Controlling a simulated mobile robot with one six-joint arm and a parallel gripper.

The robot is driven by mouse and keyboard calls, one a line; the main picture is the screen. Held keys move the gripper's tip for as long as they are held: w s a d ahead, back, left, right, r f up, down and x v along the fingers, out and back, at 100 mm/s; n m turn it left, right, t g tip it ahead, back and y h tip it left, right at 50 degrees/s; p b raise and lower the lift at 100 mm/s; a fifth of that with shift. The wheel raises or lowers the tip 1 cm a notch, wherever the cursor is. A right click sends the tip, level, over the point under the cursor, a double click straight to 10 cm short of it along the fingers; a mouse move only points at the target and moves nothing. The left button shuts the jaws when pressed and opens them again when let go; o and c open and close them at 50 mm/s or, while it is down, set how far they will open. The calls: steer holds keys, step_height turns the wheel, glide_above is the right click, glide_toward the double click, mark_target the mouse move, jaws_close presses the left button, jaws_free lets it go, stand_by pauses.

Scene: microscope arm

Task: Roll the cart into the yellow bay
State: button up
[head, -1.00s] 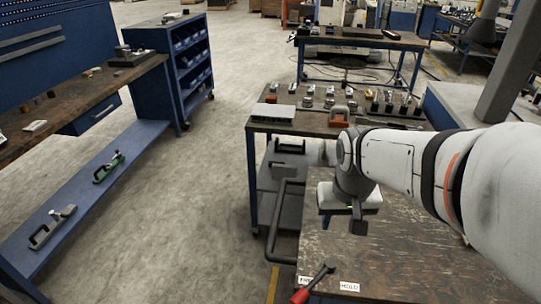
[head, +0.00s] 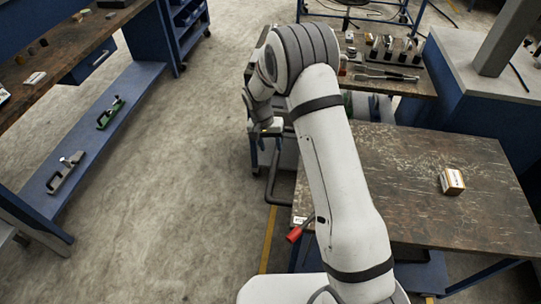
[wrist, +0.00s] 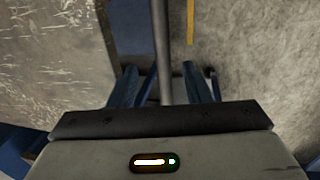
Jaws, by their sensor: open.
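The cart has a worn dark top (head: 400,165) and blue legs. Its dark bent handle (head: 271,185) sticks out on the left side. A red-tipped lever (head: 294,235) sits at its near left corner, its labels mostly hidden by my arm. My gripper (head: 264,130) hangs at the handle's far end, largely covered by my wrist in the head view. In the wrist view, the gripper (wrist: 165,82) is open, with the handle bar (wrist: 162,45) running between its fingers; contact cannot be told. A yellow floor line (head: 268,240) runs beside the cart; no whole bay outline shows.
A small box (head: 452,181) stands on the cart top. A workbench with tools (head: 395,75) stands behind the cart, and a grey-topped blue cabinet (head: 480,75) at right. A long blue bench (head: 110,115) lines the left. The floor (head: 180,180) between is open.

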mark_target(274, 161)
steer(key=f, duration=0.2)
steer(key=f+p, duration=0.1)
steer(key=f, duration=0.2)
steer(key=d+f+p, duration=0.1)
steer(key=f, duration=0.2)
steer(key=shift+s+d+f, duration=0.1)
steer(key=shift+f, duration=0.1)
jaws_close()
stand_by(0.4)
